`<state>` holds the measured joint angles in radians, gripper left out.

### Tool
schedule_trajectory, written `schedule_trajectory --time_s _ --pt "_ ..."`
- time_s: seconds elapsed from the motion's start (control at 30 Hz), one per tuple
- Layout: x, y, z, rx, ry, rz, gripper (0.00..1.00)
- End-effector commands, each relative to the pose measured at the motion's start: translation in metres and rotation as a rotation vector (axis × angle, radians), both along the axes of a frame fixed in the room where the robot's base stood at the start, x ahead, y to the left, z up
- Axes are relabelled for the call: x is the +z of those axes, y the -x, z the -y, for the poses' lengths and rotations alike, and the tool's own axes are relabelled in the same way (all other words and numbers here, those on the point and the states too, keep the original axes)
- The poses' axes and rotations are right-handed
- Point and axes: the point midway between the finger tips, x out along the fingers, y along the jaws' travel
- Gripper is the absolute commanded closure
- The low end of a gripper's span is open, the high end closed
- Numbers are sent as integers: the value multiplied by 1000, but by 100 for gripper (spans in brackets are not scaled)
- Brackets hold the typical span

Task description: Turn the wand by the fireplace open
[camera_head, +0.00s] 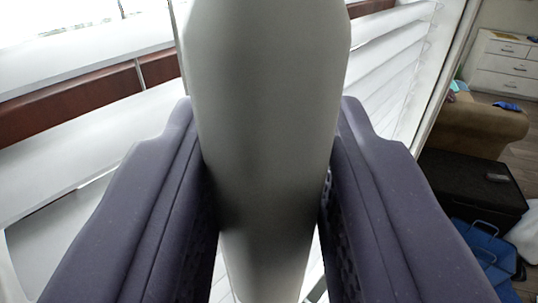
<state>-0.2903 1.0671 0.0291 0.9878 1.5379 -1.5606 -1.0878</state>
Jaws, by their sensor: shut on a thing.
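The wand (265,90) is a thick, smooth grey-white rod that runs from the top of the view down through the middle. My gripper (267,200) has its two dark purple-grey fingers on either side of the wand, shut on it. The white blind slats (80,140) lie behind the wand on the left, and more slats (395,75) show on the right. Gaps between the slats show on both sides. The slats directly behind the wand and fingers are hidden. The fireplace cannot be made out.
A reddish-brown rail (85,80) shows behind the left slats. On the right are a white drawer chest (505,65), a tan upholstered seat (470,125), a black box (470,190) and a blue crate-like thing (485,250). Wooden floor shows between them.

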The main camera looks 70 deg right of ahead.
Motion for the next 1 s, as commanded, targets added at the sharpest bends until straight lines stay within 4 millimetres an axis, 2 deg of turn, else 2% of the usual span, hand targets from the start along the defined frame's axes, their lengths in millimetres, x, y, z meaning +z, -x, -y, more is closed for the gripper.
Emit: schedule_trajectory --time_s 0.3,0.7,0.73,0.8,1.0 --pt "0 0 0 -74 2 1 98" --pt "1 0 0 -80 2 3 98" --pt "1 0 1 -80 2 3 65" --pt "1 0 1 -80 2 3 49" --pt "1 0 0 -80 2 2 47"
